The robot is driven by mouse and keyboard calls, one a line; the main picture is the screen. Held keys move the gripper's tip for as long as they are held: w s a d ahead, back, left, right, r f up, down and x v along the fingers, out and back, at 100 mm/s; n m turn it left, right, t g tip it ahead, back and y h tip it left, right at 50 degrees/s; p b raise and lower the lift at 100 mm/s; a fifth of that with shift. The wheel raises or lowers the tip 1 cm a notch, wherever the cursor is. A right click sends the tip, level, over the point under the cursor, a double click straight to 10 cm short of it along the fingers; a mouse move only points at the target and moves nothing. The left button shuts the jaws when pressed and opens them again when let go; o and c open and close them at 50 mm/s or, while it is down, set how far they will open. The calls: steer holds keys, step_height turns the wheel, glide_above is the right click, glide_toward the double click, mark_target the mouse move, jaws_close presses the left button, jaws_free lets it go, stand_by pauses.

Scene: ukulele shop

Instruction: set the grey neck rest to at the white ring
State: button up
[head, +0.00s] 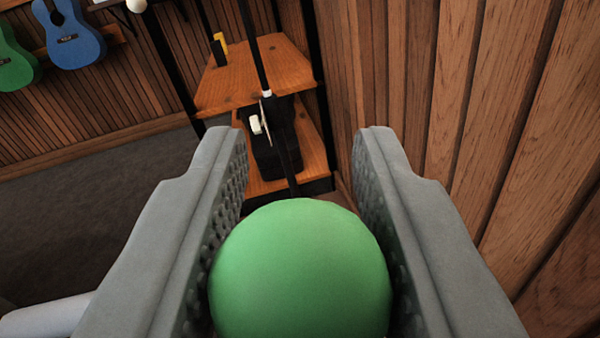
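A green ball (300,270) fills the low middle of the picture. My gripper (302,160) has one grey finger on each side of it, and the ball looks held between their dotted pads. A thin black rod (288,165) runs up from behind the ball. A small white ring (267,94) is around this rod, well beyond my fingertips. Just below the ring, a thin flat piece (265,112) and a white block (255,124) show by the rod. I cannot make out a grey neck rest for certain; the ball hides what is behind it.
A wooden shelf unit (255,75) with black posts stands behind the rod, a black case (270,150) on its lower board. A wood-panelled wall (480,120) is close on the right. Blue (75,40) and green (14,60) ukuleles hang upper left. Grey floor (90,190) is clear at left.

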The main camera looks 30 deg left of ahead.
jaws_close()
step_height(320, 180, up, 10)
steer(key=shift+r, duration=0.2)
steer(key=o, duration=0.7)
jaws_free()
steer(key=shift+o, duration=0.2)
steer(key=v, duration=1.7)
steer(key=shift+s, duration=0.25)
steer(key=shift+d, duration=0.15)
